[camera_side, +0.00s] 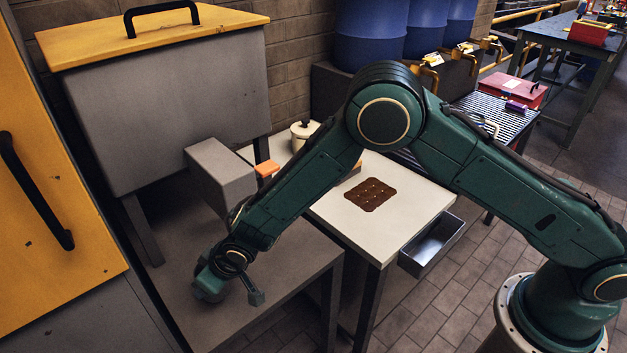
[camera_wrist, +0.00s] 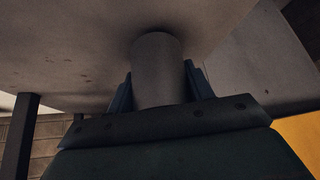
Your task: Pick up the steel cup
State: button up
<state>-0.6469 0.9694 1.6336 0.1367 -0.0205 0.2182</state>
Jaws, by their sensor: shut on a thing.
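The steel cup (camera_wrist: 158,68) shows in the wrist view as a plain grey cylinder. It is between the two fingers of my gripper (camera_wrist: 160,90), which is shut on it. The cup's far end meets or lies very close to the grey bench surface; I cannot tell whether it touches. In the side view my gripper (camera_side: 232,292) is low over the grey bench (camera_side: 190,250) at the lower left. I cannot make out the cup there.
A grey machine (camera_side: 170,100) with a yellow lid stands behind, with a grey box (camera_side: 222,178) at its front. A yellow panel (camera_side: 50,200) stands left. A white table (camera_side: 415,208) with a brown mat (camera_side: 370,194) and a pale lidded pot (camera_side: 302,132) adjoins the bench.

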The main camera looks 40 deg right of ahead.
jog(key=s+d, duration=0.3)
jog(key=s, duration=0.5)
jog(key=s+d, duration=0.3)
jog(key=s, duration=0.5)
jog(key=shift+s+d, duration=0.2)
jog(key=shift+d, duration=0.2)
jog(key=shift+f, duration=0.1)
